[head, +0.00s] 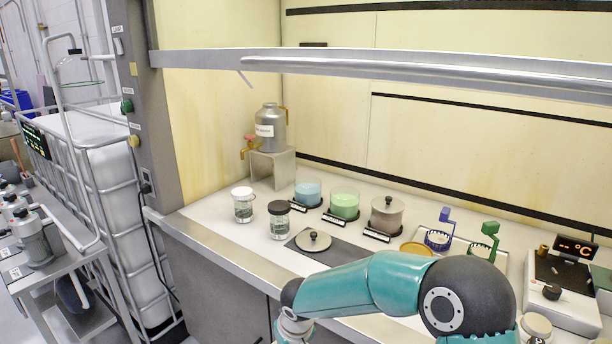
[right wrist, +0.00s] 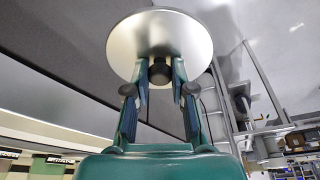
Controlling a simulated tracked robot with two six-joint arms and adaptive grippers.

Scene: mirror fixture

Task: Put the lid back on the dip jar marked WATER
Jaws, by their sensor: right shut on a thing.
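Three dip jars stand in a row in the head view: a blue one (head: 308,193), a green one (head: 344,206) and a greyish-brown one (head: 387,214). The greyish-brown jar has a lid with a dark knob on it; the blue and green jars show no lid. Their label plates are too small to read, so I cannot tell which is marked WATER. My right gripper (right wrist: 161,72) is shut on the dark knob of a round metal lid (right wrist: 160,34), well away from the jars. A second metal lid (head: 313,242) lies knob up on the dark mat. My left gripper is not in view.
Two small glass jars, one white-capped (head: 243,205) and one dark-capped (head: 279,220), stand left of the mat (head: 343,255). A metal canister (head: 270,130) stands behind on a stand. Blue and green racks and a hotplate (head: 562,290) are at right. A sash rail (head: 400,72) crosses above.

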